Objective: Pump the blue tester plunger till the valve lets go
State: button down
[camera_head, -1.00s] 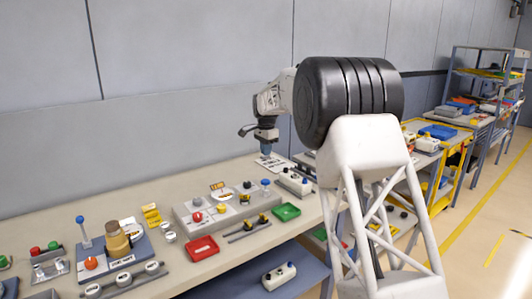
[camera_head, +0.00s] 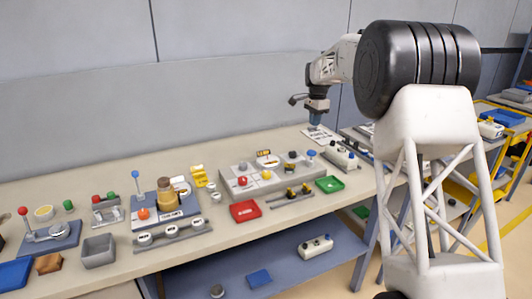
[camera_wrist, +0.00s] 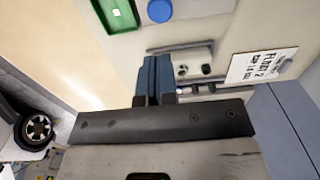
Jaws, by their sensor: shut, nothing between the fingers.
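A blue round-topped knob (camera_head: 311,154), which looks like the plunger, stands at the right end of the grey panel unit (camera_head: 228,184) on the bench. In the wrist view a round blue top (camera_wrist: 159,10) shows at the upper edge beside a green tray (camera_wrist: 128,20). My gripper (camera_head: 315,124) is above the bench, behind and above the knob, apart from it. In the wrist view its blue fingers (camera_wrist: 155,62) are together and empty.
A red tray (camera_head: 244,211) and green tray (camera_head: 329,184) lie in front of the panel. A white box with knobs (camera_head: 341,156) stands to the right. A blue-ball lever (camera_head: 135,174) stands left beside a tan cylinder (camera_head: 166,196). A label card (camera_wrist: 262,64) shows in the wrist view.

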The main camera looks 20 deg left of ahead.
aim_at(312, 151)
dwell(0.4)
jog(key=shift+r, duration=1.2)
jog(key=shift+f, duration=0.15)
notch_tip(312, 151, down, 14)
jog(key=shift+r, duration=0.2)
